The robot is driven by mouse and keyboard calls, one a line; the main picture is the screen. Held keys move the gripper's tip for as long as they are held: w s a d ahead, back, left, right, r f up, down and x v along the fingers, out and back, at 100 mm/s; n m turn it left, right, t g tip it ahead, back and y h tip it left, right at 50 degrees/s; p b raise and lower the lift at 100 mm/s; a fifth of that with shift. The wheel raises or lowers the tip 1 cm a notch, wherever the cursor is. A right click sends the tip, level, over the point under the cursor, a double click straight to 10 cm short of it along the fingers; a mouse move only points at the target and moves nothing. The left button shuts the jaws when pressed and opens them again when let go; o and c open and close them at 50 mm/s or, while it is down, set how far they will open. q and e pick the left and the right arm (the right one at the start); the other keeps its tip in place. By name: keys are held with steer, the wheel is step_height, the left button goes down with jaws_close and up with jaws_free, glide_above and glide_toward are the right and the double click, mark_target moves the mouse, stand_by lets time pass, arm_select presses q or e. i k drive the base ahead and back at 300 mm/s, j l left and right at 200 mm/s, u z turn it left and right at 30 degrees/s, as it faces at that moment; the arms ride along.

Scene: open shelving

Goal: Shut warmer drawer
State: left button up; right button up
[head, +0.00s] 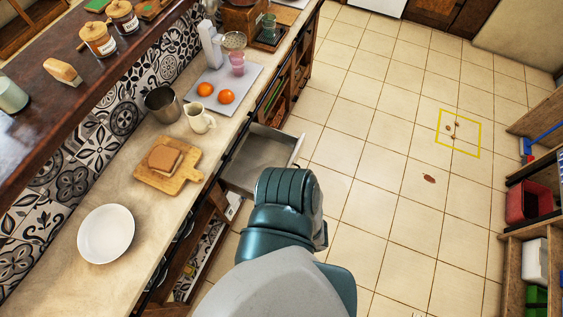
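The warmer drawer (260,158) is pulled open below the counter's front edge. It is a grey metal tray, and its inside looks empty from here. Its front panel stands out over the tiled floor. A teal and grey part of my body rises from the bottom middle of the view. Its rounded, ridged end overlaps the near corner of the drawer in the picture. I cannot tell whether it touches the drawer. No gripper fingers show in the view.
The counter (65,272) holds a white plate (106,234), a cutting board (186,177) with bread, a metal cup (161,105), a cream jug (198,119) and oranges on a tray. Open shelving (545,205) stands at the right. The tiled floor (375,190) between is mostly clear.

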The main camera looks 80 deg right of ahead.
mark_target(262, 146)
steer(key=k+l+z, duration=0.1)
steer(key=z, duration=0.35)
steer(key=k+l+z, duration=0.25)
steer(key=z, duration=1.7)
steer(key=i+l+u, duration=0.2)
steer(key=i+l, duration=0.15)
steer(key=l, duration=0.1)
